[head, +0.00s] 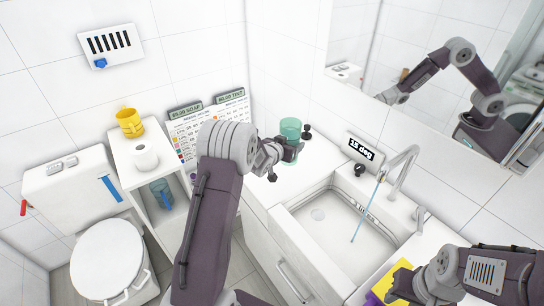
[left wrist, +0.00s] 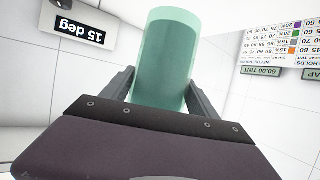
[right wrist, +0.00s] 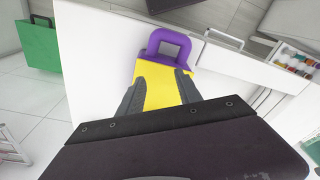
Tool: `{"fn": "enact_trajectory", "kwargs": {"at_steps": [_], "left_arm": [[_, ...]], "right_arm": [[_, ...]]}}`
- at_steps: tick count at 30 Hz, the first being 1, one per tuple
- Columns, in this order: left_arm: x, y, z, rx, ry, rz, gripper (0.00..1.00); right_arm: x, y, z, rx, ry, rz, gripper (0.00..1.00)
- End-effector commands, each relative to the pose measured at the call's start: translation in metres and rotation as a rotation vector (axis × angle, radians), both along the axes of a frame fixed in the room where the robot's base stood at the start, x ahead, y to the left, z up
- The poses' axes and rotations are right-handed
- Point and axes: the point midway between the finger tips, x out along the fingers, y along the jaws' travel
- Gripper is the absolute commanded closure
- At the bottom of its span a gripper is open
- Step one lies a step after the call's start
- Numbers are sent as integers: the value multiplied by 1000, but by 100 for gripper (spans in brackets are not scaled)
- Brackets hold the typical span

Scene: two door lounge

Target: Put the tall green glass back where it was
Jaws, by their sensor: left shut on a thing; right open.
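The tall green glass (head: 291,129) is see-through and stands upright at the back of the white counter, left of the sink. My left gripper (head: 290,150) is shut on it. In the left wrist view the glass (left wrist: 166,62) sits between the two fingers (left wrist: 160,98), its lower part hidden by the gripper body. I cannot tell whether its base touches the counter. My right gripper (head: 402,290) is open at the lower right. In the right wrist view its fingers (right wrist: 165,88) point at a yellow block with a purple handle (right wrist: 165,75), and I cannot tell if they touch it.
The sink (head: 345,222) has a tap (head: 400,170) running a thin blue stream and a "15 deg" display (head: 366,152). A toilet (head: 105,260) stands further left.

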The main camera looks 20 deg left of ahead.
Motion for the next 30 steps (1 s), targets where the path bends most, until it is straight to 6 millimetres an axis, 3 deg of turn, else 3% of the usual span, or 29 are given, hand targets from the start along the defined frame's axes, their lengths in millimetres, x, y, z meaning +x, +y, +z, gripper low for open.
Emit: {"fn": "enact_trajectory", "kwargs": {"at_steps": [12, 20, 26, 30], "left_arm": [[21, 70, -41, 0, -3, 1, 91], [24, 79, -50, 0, -2, -1, 91], [23, 79, -82, -1, 0, -1, 91], [24, 79, -88, 1, -4, -2, 91]], "right_arm": [[0, 0, 16, 0, 0, 0, 59], [0, 0, 17, 0, 0, 0, 59], [0, 0, 22, 0, 0, 0, 59], [0, 0, 22, 0, 0, 0, 59]]}}
